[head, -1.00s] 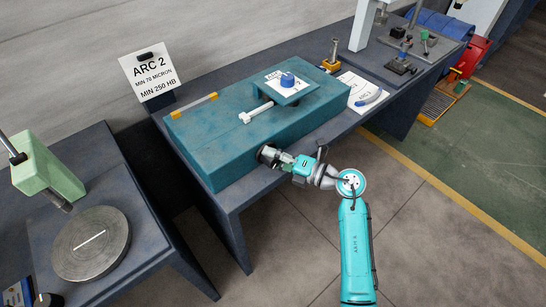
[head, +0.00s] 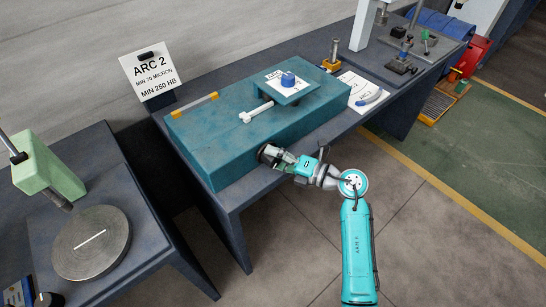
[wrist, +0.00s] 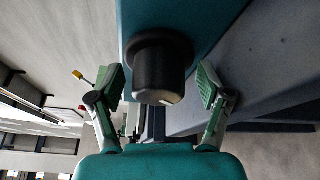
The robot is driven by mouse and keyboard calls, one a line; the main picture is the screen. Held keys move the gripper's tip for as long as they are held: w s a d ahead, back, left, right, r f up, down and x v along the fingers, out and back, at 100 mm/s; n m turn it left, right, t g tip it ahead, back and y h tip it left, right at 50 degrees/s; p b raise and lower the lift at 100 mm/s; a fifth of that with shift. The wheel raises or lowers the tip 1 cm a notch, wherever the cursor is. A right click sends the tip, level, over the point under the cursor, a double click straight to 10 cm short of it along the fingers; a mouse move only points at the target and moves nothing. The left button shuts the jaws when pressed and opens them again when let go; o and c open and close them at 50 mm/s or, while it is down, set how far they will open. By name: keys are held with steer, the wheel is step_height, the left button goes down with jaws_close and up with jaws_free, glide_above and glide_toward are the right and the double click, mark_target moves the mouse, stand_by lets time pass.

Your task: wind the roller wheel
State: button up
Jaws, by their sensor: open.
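The roller wheel looks like a black round knob (wrist: 160,78) on the front face of the teal bender body (head: 235,130). In the head view the knob (head: 268,153) is partly covered by my gripper. My gripper (wrist: 158,88) is open, with one green-padded finger on each side of the knob. Gaps show between both pads and the knob in the wrist view. In the head view my gripper (head: 279,159) points at the knob from the front right.
The bender stands on a dark table (head: 228,205) with a sign reading ARC 2 (head: 150,75) behind it. A round plate (head: 92,243) lies on the left table. The floor in front is clear.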

steer(key=f+v, duration=0.1)
steer(key=v, duration=1)
steer(key=shift+d+r, duration=0.2)
steer(key=shift+r, duration=0.25)
steer(key=shift+s, duration=0.1)
